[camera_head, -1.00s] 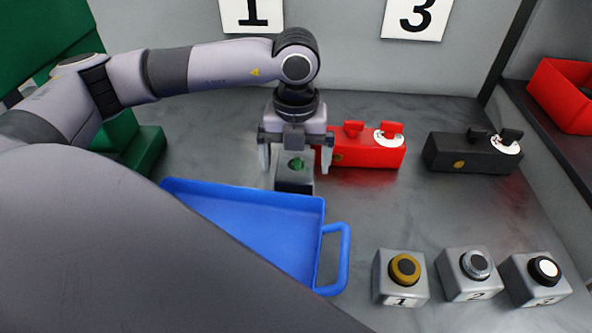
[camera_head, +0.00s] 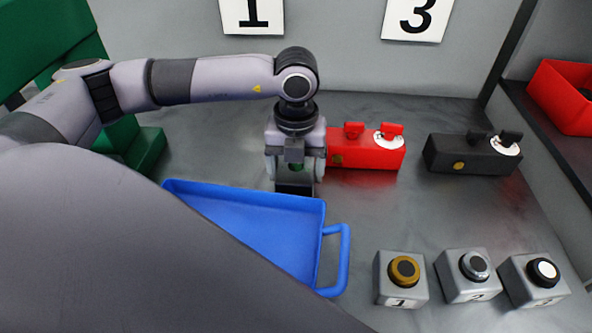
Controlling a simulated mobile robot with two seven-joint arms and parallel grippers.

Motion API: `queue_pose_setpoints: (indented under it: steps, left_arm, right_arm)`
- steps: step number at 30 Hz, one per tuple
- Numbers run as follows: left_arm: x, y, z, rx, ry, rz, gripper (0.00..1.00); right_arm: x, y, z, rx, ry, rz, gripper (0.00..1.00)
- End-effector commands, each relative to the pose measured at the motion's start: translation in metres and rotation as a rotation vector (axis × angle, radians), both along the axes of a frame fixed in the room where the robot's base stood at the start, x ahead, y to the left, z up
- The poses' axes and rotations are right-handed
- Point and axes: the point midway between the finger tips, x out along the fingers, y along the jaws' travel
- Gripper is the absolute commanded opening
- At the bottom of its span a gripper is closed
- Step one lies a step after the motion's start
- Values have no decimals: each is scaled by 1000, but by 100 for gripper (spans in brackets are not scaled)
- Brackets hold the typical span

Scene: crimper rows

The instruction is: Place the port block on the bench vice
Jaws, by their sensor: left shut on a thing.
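The port block (camera_head: 294,188), a small dark block with a green spot on top, stands on the grey bench just behind the blue tray. My left gripper (camera_head: 296,170) points down from above and is shut on it; the fingers cover much of its sides. A green structure with a stepped base (camera_head: 145,152) stands at the left and may be the bench vice. My left arm hides part of it, so I cannot make out any jaws. My right gripper is not in view.
A blue tray (camera_head: 324,222) with a handle lies in front of the gripper. A red unit (camera_head: 365,155) stands close at its right, a black unit (camera_head: 470,160) farther right. Three numbered button boxes (camera_head: 401,292) line the front right. A red bin (camera_head: 560,97) sits on the right shelf.

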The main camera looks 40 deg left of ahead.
Motion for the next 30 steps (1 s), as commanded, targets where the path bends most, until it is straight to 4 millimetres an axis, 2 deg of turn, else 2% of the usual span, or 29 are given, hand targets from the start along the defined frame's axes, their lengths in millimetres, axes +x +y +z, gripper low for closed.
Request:
queue_pose_setpoints:
  steps: [5,11,17,27,30]
  left_arm:
    - [2,-1,10,-3,-7,1,0]
    - [2,0,33,-3,-9,0,0]
    - [2,-1,73,-4,-12,0,0]
    - [1,-1,156,-3,-10,0,0]
    - [1,0,175,-2,-10,0,0]
  right_arm:
    - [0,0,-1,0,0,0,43]
    - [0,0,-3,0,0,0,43]
    - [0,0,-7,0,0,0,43]
    - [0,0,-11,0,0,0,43]
    - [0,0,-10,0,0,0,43]
